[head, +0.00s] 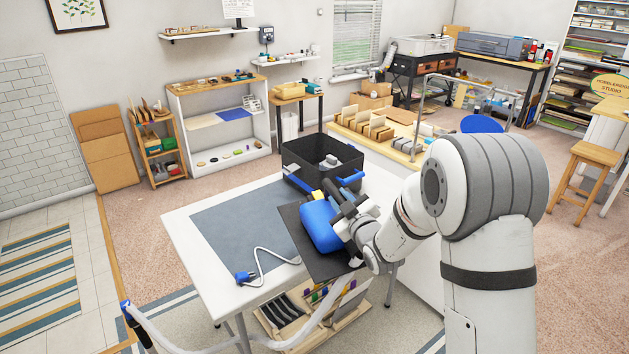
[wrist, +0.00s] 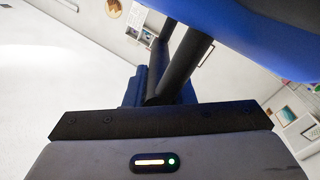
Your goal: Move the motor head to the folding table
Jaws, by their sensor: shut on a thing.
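The blue motor head (head: 319,226) is at my gripper (head: 345,200), over a dark square sheet near the right side of the white table. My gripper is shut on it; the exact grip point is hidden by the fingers. In the wrist view the motor head's blue body (wrist: 245,30) fills the top right, beside the dark fingers of my gripper (wrist: 178,55). I cannot tell whether its underside touches the sheet. The white folding table (head: 185,240) carries a grey mat (head: 235,225).
An open black bin (head: 310,152) with blue latches and a grey part inside stands at the table's back. A white cord with a blue end (head: 245,278) lies at the front. A pale hose (head: 180,338) crosses the foreground. The mat's left part is clear.

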